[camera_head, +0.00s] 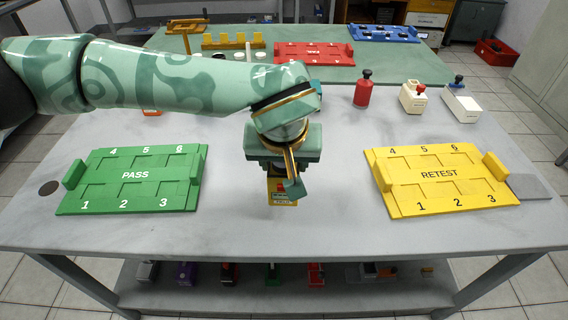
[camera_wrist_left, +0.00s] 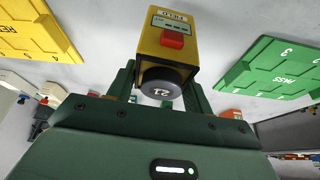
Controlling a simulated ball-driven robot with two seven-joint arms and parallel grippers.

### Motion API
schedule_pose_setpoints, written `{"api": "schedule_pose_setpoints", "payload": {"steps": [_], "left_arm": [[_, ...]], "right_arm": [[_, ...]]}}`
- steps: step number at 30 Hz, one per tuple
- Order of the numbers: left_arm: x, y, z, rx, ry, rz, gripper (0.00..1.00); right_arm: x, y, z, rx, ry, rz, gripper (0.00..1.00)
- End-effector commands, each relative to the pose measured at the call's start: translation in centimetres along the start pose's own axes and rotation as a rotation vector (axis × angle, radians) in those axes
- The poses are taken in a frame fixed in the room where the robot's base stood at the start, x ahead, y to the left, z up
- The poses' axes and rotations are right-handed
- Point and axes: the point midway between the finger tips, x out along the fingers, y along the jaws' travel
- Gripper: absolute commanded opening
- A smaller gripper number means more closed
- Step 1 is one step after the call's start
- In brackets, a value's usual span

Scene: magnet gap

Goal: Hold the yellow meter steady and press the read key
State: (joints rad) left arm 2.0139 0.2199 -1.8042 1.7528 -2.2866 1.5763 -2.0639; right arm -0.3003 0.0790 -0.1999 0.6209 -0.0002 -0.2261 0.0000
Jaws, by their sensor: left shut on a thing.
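The yellow meter (camera_head: 283,198) is below my left gripper (camera_head: 281,172) near the table's middle in the head view, partly hidden by the fingers. In the left wrist view the meter (camera_wrist_left: 197,54) shows a yellow body with a pale label and a raised red key (camera_wrist_left: 172,40). A dark round part marked 21 (camera_wrist_left: 160,88) is at its near end. My left gripper (camera_wrist_left: 160,92) is shut on the meter, with a finger on each side of that end. Whether the meter touches the table is unclear. My right gripper is not in view.
The green PASS tray (camera_head: 135,188) lies left and the yellow RETEST tray (camera_head: 440,187) right, with free tabletop between. A red bottle-shaped thing (camera_head: 362,92) and two white boxes (camera_head: 413,100) stand behind. A further table holds a red tray (camera_head: 313,52) and a blue tray (camera_head: 384,34).

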Motion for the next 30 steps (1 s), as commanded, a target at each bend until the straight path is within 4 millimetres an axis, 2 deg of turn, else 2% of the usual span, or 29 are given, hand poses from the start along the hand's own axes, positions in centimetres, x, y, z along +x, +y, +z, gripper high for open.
{"api": "schedule_pose_setpoints", "payload": {"steps": [1, 12, 21, 30], "left_arm": [[0.9, 0.0, -0.2, 0.0, -0.002, 0.0, 0.23], [4.9, -0.1, -2.1, 0.0, -0.002, 0.0, 0.23], [8.0, -0.2, -3.7, 0.0, -0.002, 0.001, 0.23], [8.6, -0.3, -4.3, 0.001, 0.001, 0.001, 0.23]], "right_arm": [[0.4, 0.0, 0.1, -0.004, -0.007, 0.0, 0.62], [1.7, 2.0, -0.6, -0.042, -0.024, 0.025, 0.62], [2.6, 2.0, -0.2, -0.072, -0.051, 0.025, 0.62], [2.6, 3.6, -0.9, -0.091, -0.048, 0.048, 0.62]]}}
